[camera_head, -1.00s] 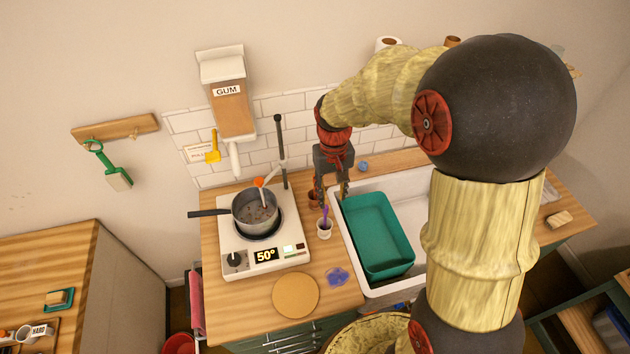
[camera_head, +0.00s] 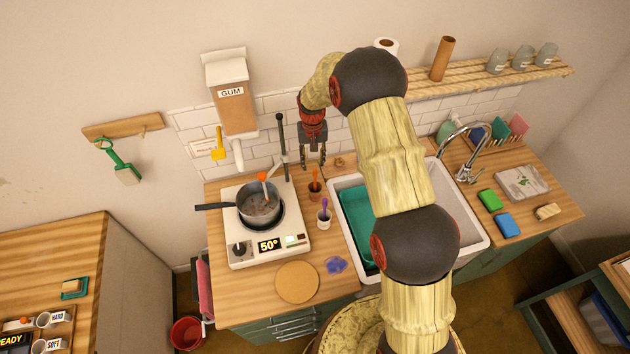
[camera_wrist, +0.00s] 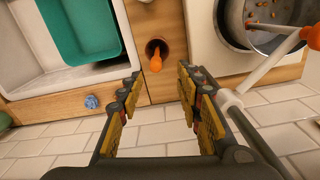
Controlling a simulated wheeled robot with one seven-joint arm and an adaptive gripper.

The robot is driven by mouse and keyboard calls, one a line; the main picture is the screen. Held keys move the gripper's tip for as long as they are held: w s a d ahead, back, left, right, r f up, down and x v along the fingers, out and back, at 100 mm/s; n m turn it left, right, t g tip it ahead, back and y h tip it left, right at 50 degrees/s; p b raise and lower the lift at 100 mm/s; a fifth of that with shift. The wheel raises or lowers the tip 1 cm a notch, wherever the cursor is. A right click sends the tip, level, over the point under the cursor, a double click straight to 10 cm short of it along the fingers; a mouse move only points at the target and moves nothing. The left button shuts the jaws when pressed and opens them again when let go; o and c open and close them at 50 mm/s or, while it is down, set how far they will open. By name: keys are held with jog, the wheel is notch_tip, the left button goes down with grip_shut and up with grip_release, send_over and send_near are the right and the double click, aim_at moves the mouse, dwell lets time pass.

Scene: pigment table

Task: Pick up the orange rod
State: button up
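The orange rod (camera_head: 315,174) stands in a small brown cup (camera_head: 315,190) between the hot plate and the sink, with its upper end showing above the rim. In the wrist view the orange rod (camera_wrist: 155,61) pokes out of the cup (camera_wrist: 153,43) toward me, lined up with the gap between my fingers. My gripper (camera_head: 313,164) hangs pointing down just above the rod and slightly toward the wall. Its fingers are apart and nothing is held, as the wrist view of my gripper (camera_wrist: 160,80) also shows.
A pot (camera_head: 257,207) with an orange-knobbed white stick (camera_head: 264,185) stands on the hot plate (camera_head: 265,252) to the left. The sink (camera_head: 472,222) with a teal tub (camera_head: 354,226) lies right.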

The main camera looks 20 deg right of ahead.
aim_at(315, 170)
jog(key=f, duration=0.1)
jog(key=f+p, duration=0.1)
jog(key=f, duration=0.1)
jog(key=f+p, duration=0.1)
jog(key=f, duration=0.1)
jog(key=shift+s+d, duration=0.3)
jog(key=shift+f, duration=0.55)
jog(key=shift+c, duration=1)
jog(key=c, duration=0.7)
